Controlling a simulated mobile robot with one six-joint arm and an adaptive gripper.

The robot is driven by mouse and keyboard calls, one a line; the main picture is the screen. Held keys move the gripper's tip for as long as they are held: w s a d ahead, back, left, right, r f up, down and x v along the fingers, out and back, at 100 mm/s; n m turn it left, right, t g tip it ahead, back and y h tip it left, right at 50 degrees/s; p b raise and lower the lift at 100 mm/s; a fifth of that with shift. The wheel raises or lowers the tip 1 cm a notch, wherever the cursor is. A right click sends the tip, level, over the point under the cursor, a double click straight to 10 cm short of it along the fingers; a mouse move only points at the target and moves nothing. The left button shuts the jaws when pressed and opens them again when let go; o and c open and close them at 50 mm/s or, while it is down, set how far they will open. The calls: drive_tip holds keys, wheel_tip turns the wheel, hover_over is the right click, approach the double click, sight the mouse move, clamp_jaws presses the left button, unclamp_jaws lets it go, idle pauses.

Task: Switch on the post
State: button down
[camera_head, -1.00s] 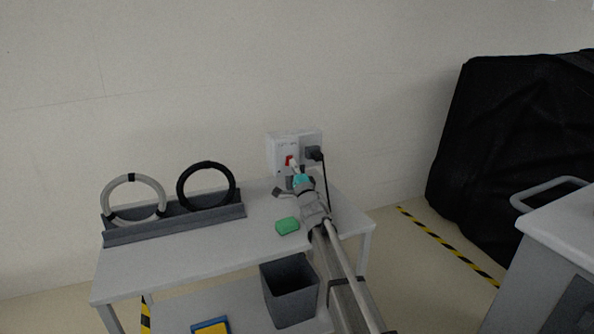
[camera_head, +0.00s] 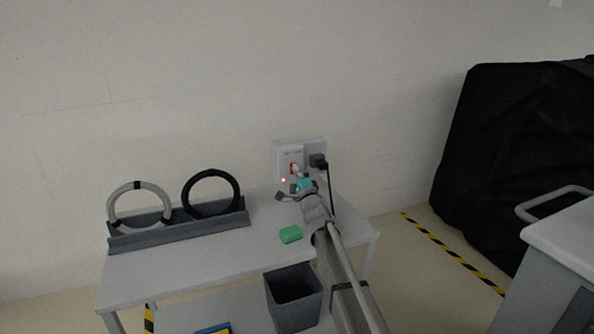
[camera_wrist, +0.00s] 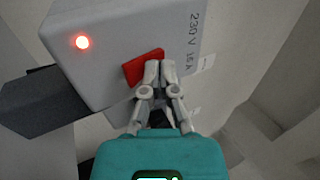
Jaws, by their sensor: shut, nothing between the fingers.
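The post (camera_head: 288,149) is a pale grey box at the back of the white table, against the wall. In the wrist view the post (camera_wrist: 115,30) carries the print "230 V 16 A", a red rocker switch (camera_wrist: 143,66) and a glowing red lamp (camera_wrist: 82,42). The lamp (camera_head: 283,180) also glows in the head view. My gripper (camera_wrist: 160,66) is shut and empty, with its fingertips at the red switch, apparently touching it. The fingers hide part of the switch. A black plug (camera_head: 318,161) sits in the post's right side, with its cable hanging down.
A grey rack (camera_head: 180,234) with a pale coil (camera_head: 139,206) and a black coil (camera_head: 210,193) stands on the table's left. A green block (camera_head: 291,234) lies near my arm. A grey bin (camera_head: 294,298) is below. A black-covered cart (camera_head: 510,150) stands right.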

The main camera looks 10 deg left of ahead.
drive_tip(key=s+d+f+b, duration=0.1)
drive_tip(key=s+d, duration=0.6)
drive_tip(key=s, duration=0.2)
drive_tip(key=s+d+f+b, duration=0.2)
drive_tip(key=s+d, duration=0.5)
drive_tip(key=s, duration=0.3)
drive_tip(key=shift+s, duration=0.15)
idle(0.4)
drive_tip(key=d+f+n+g+h, duration=0.1)
drive_tip(key=d+f+g+h, duration=0.5)
drive_tip(key=d+f+h, duration=0.9)
drive_tip(key=s+d+f+n+g+y, duration=0.1)
drive_tip(key=s+d+f+n+g, duration=0.45)
drive_tip(key=s, duration=0.35)
drive_tip(key=s+d+f+n+g+y, duration=0.1)
drive_tip(key=s+d+f+n+g, duration=0.35)
drive_tip(key=s+f+g, duration=0.4)
wheel_tip(320, 180, up, 24)
drive_tip(key=s+p, duration=0.1)
drive_tip(key=p, duration=2.1)
drive_tip(key=shift+s+d+r+t, duration=0.2)
drive_tip(key=shift+s+t, duration=0.15)
drive_tip(key=shift+t, duration=0.05)
